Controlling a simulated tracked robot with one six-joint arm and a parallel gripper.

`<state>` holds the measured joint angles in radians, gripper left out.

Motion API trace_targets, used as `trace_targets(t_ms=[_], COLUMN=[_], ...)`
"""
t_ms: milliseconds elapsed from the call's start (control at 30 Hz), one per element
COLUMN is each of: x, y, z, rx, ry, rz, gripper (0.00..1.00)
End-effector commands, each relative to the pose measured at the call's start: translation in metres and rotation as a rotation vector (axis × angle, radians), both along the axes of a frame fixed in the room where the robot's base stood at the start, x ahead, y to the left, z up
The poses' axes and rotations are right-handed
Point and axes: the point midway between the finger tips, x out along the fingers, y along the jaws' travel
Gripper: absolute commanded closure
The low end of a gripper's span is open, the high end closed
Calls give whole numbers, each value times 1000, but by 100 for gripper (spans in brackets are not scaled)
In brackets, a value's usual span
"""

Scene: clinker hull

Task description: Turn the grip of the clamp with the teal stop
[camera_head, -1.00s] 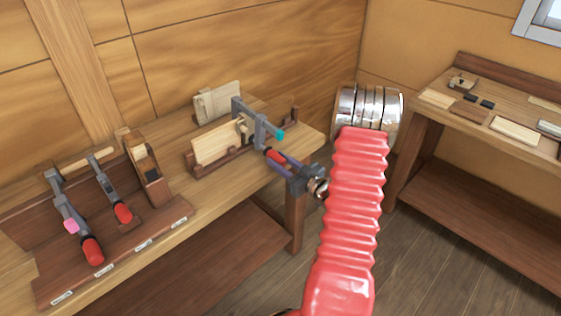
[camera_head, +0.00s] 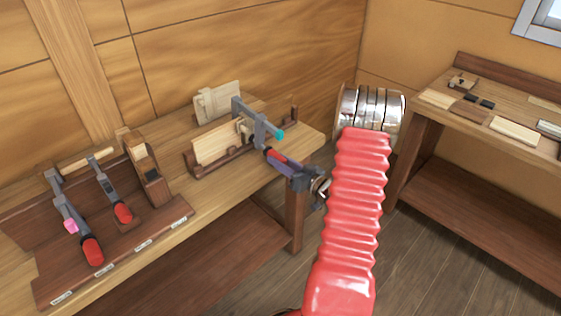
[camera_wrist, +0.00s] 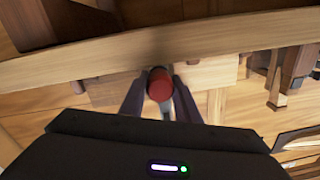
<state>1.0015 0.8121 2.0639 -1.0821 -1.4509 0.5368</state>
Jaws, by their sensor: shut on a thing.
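The clamp with the teal stop (camera_head: 280,135) is on the wooden planks in a dark rack at the bench's right end. Its grey bar (camera_head: 259,130) points out toward the front edge. My gripper (camera_head: 282,160) is shut on the clamp's red grip (camera_head: 274,154). In the wrist view the round red end of the grip (camera_wrist: 160,84) sits between my two fingers (camera_wrist: 160,97). The far end of the clamp is partly hidden by the planks.
Two other red-gripped clamps, one with a pink stop (camera_head: 71,227), lie on a labelled rack (camera_head: 150,235) at left. A wooden plane (camera_head: 146,170) stands beside them. A second bench (camera_head: 500,100) with small blocks is at right. Open floor lies between the benches.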

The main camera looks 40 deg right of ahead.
Motion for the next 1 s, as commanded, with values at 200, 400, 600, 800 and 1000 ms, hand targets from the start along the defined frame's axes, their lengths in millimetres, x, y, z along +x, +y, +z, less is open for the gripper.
trace_targets(t_ms=[200, 400, 600, 800, 1000], x=[0, -1, -1, -1, -1], y=[1, 1, 1, 1, 0], z=[-1, -1, -2, -2, -1], rx=[125, 185, 196, 196, 195], ry=[6, 8, 9, 9, 8], rz=[20, 27, 28, 28, 27], gripper=[93, 93, 93, 93, 58])
